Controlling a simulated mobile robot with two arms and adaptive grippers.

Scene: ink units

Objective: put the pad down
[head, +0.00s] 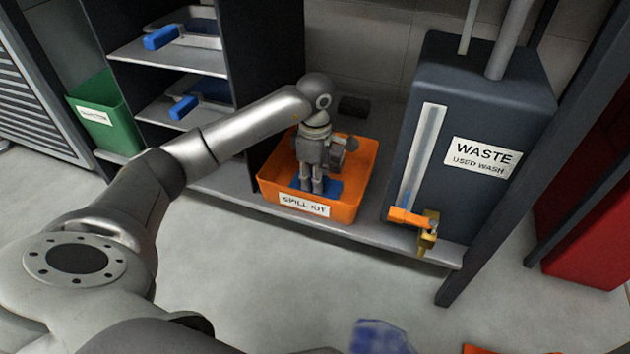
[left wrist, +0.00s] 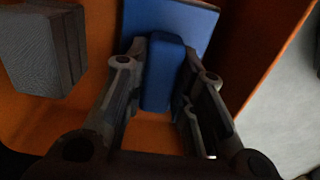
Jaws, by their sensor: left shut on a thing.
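My left gripper (head: 314,190) reaches down into the orange spill kit bin (head: 347,208). In the left wrist view its fingers (left wrist: 163,95) are shut on the narrow blue block of the pad (left wrist: 162,75). A wider flat blue part (left wrist: 202,22) shows behind that block. In the head view the blue pad (head: 331,187) shows low inside the bin, partly hidden by the gripper. I cannot tell whether the pad touches the bin floor. My right gripper is not in view.
A grey block-like thing (left wrist: 35,50) lies in the bin beside the gripper. A dark waste tank (head: 480,110) with an orange-handled tap (head: 410,217) stands to the right. Shelves with blue-handled items (head: 164,37) and a green bin (head: 105,125) are left.

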